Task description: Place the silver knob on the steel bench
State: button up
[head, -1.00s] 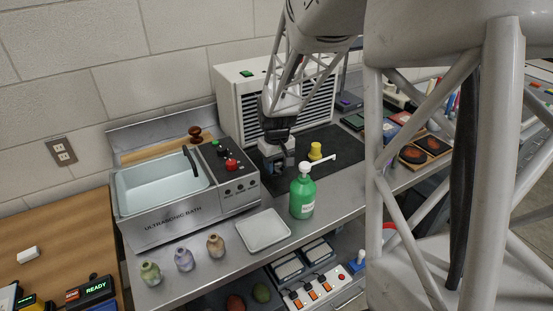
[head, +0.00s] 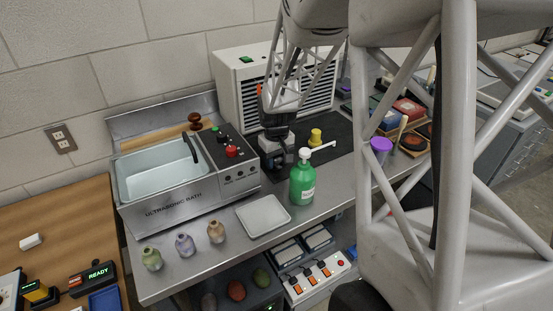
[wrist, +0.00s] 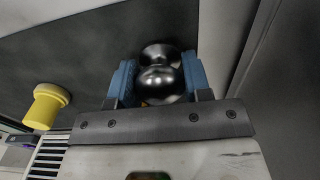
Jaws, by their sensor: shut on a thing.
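The silver knob (wrist: 160,82) is shiny and rounded, with a narrower waist and a second flared end. In the wrist view it sits between the two blue finger pads of my gripper (wrist: 158,84), which is shut on it. In the head view my gripper (head: 275,160) is low over the black mat, just right of the ultrasonic bath, and the knob cannot be made out there. The steel bench (head: 190,268) runs below the bath and mat, with bare metal along its front. Whether the knob touches the mat is unclear.
A green pump bottle (head: 302,184) stands in front of my gripper. A yellow knob-like piece (head: 315,137) stands on the black mat (head: 338,140). A white tray (head: 264,216), small vases (head: 185,244) and the ultrasonic bath (head: 190,195) occupy the left part. A white vented cabinet (head: 233,93) stands behind.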

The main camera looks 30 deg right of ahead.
jog(key=shift+f, duration=0.35)
dwell(0.3)
jog(key=o, duration=1.2)
jog(key=shift+r, duration=3.9)
